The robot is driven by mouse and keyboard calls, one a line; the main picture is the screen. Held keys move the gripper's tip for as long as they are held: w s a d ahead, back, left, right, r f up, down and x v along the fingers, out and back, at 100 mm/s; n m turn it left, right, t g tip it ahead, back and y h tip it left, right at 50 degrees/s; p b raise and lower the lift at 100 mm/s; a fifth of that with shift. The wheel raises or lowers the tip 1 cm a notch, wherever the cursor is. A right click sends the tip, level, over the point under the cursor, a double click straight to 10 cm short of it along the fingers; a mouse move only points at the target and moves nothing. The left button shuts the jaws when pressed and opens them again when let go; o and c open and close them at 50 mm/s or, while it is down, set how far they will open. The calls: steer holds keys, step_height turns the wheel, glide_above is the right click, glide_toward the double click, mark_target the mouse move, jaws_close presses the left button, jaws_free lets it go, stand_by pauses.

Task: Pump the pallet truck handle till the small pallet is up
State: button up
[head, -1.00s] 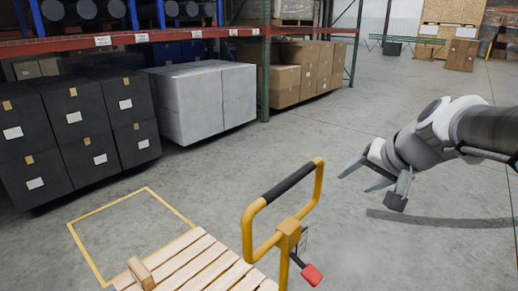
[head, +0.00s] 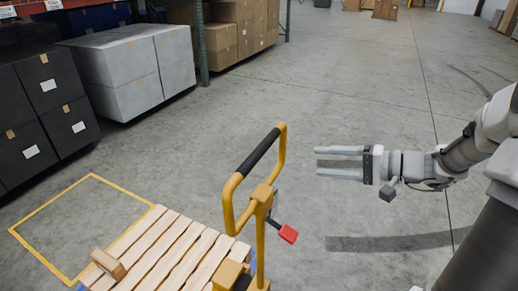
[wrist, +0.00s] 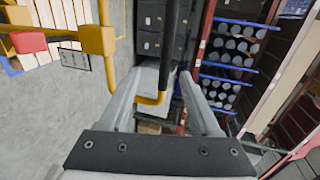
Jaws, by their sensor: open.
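The pallet truck handle is a yellow loop with a black grip bar (head: 259,152), raised above the truck at the picture's centre. A red lever (head: 288,233) sticks out from its stem. The small pallet (head: 165,250) of light wooden slats lies at the lower left beside it, low to the floor, with a wooden block (head: 108,264) on it. My gripper (head: 318,162) is open and empty to the right of the handle, fingers pointing left toward it. In the wrist view the black grip (wrist: 170,45) appears between the spread fingers, ahead of them and apart.
A yellow floor outline (head: 45,262) lies left of the pallet. Black boxes (head: 50,100), grey boxes (head: 125,70) and brown cartons (head: 235,35) stand along the rack behind. The floor in the middle and right is clear.

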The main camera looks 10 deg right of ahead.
steer(key=x, duration=0.5)
steer(key=p+x, duration=0.1)
steer(key=x, duration=0.5)
steer(key=p+x, duration=0.1)
steer(key=x, duration=0.5)
steer(key=shift+w+r, duration=0.1)
steer(key=shift+r, duration=0.3)
